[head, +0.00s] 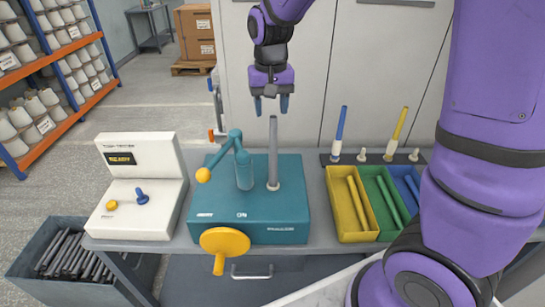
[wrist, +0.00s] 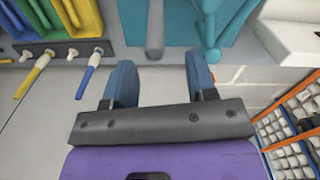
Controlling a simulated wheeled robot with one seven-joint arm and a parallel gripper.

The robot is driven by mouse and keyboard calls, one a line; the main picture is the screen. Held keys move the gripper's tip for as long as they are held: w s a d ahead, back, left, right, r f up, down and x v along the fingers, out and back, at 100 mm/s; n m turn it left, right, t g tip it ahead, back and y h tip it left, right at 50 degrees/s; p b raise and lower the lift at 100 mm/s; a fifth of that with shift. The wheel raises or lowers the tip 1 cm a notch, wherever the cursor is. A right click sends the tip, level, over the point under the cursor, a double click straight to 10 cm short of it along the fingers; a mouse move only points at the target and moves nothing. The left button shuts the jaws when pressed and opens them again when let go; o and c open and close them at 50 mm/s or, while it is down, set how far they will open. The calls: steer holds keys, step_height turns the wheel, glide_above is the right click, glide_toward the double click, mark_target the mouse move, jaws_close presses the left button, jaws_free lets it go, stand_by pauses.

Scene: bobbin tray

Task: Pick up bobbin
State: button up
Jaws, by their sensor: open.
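A slim grey bobbin (head: 273,150) stands upright on the teal winding machine (head: 290,215), to the right of its teal arm. My gripper (head: 270,104) is above the machine with its fingers pointing down and spread apart, empty. In the head view the bobbin's top shows just below the fingertips. In the wrist view the bobbin (wrist: 155,35) appears beyond the gap between my fingers (wrist: 161,78), not touching either one. A blue bobbin (head: 340,132) and a yellow bobbin (head: 400,132) stand upright on a dark peg rack (head: 377,157).
Yellow (head: 343,222), green (head: 376,189) and blue trays at the right hold bobbins. A white control box (head: 135,220) stands at the left. The machine's teal arm (head: 225,150) rises beside the grey bobbin. A dark bin (head: 30,270) of rods is at lower left.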

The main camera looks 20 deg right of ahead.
mark_target(273, 116)
steer(key=shift+s+d+f, duration=0.1)
steer(key=shift+s+f, duration=0.1)
steer(key=shift+f, duration=1.2)
steer(key=shift+s+d+f, duration=0.1)
steer(key=shift+s+f, duration=0.1)
steer(key=shift+f, duration=1.15)
jaws_close()
